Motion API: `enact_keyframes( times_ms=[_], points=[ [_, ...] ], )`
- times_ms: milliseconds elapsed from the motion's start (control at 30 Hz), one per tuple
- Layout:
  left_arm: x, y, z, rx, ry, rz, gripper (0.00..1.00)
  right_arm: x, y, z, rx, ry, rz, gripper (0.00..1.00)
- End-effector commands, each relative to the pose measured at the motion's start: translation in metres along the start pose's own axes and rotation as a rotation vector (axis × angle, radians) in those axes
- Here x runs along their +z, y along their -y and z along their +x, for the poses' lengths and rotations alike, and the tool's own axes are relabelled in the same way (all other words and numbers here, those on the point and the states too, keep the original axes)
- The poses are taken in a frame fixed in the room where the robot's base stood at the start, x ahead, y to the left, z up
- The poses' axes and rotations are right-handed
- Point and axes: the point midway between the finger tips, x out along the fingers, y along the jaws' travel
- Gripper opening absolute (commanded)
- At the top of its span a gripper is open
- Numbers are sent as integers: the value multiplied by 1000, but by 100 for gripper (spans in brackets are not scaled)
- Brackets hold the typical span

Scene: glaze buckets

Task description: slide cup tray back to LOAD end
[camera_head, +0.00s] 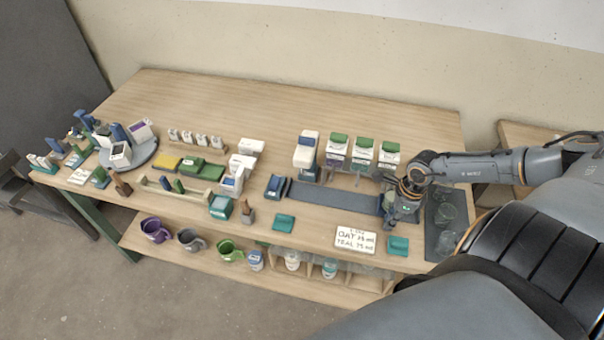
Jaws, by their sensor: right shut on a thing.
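My right gripper (397,212) is at the right end of a long blue-grey track (335,197) on the table. It is shut on a small dark blue piece there, which I take to be the cup tray (384,203); the gripper hides most of it. A blue block (275,187) stands at the track's left end. No LOAD marking is readable. My left gripper is not in view.
A written card (355,239) lies in front of the track, between two teal pads (284,223) (398,245). A dark mat with clear round items (445,215) lies right of my gripper. Mugs (191,240) stand on the lower shelf. The table's back is clear.

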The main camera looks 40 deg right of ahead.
Motion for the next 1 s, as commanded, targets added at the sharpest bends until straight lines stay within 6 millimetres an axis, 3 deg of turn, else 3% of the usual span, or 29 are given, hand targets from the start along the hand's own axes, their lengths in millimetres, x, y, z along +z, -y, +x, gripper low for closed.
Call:
enact_keyframes(
  times_ms=[500, 967, 1000],
  points=[
    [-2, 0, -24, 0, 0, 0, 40, -37, -2, -5, 3, -5, 1, 0],
    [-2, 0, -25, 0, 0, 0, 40, -42, -1, -4, 2, -2, 1, 0],
    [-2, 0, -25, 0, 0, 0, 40, -42, -1, -4, 2, -2, 0, 23]
  ],
)
